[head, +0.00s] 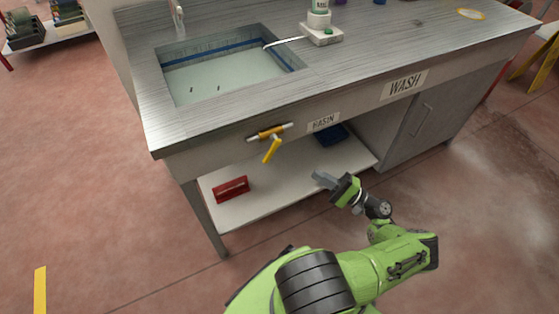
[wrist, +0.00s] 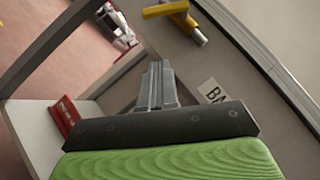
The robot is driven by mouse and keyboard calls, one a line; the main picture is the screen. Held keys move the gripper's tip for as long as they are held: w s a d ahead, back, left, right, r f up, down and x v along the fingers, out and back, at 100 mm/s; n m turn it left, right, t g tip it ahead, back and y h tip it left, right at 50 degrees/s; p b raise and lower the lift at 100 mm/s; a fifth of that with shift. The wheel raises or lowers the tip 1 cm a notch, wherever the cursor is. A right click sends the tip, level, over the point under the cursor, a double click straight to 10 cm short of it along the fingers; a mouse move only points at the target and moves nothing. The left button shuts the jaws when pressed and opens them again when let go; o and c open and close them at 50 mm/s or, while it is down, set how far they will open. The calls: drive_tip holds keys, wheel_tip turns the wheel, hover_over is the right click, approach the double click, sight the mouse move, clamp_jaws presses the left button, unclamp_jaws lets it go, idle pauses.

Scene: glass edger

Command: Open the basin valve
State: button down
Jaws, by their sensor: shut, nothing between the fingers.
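The basin valve (head: 270,142) is on the front panel of the wash counter, a horizontal pipe with a yellow lever that hangs down and slightly left. In the wrist view the valve (wrist: 178,18) shows at the top, past the fingertips. The basin (head: 225,75) is set in the counter top above it, with pale liquid-like bottom and a blue line round its wall. My gripper (head: 322,180) is shut and empty, below and to the right of the valve, apart from it. In the wrist view my shut gripper (wrist: 158,80) points up the picture.
A BASIN label (head: 323,122) sits right of the valve and a WASH sign (head: 404,84) further right. The lower shelf (head: 255,199) holds a red box (head: 231,189) and a blue tray (head: 332,135). The counter's left leg (head: 206,220) stands nearby. The floor in front is clear.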

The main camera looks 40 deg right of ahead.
drive_tip(key=shift+s, duration=0.1)
approach(272, 152)
drive_tip(key=w+d+f, duration=0.2)
drive_tip(key=w+f, duration=0.1)
drive_tip(key=w, duration=0.2)
drive_tip(key=a+r, duration=0.1)
drive_tip(key=a, duration=0.1)
drive_tip(key=w+a+r, duration=0.1)
drive_tip(key=shift+w+a+r, duration=0.15)
drive_tip(key=shift+a+r, duration=0.2)
drive_tip(key=shift+a+p, duration=0.2)
drive_tip(key=shift+p, duration=0.2)
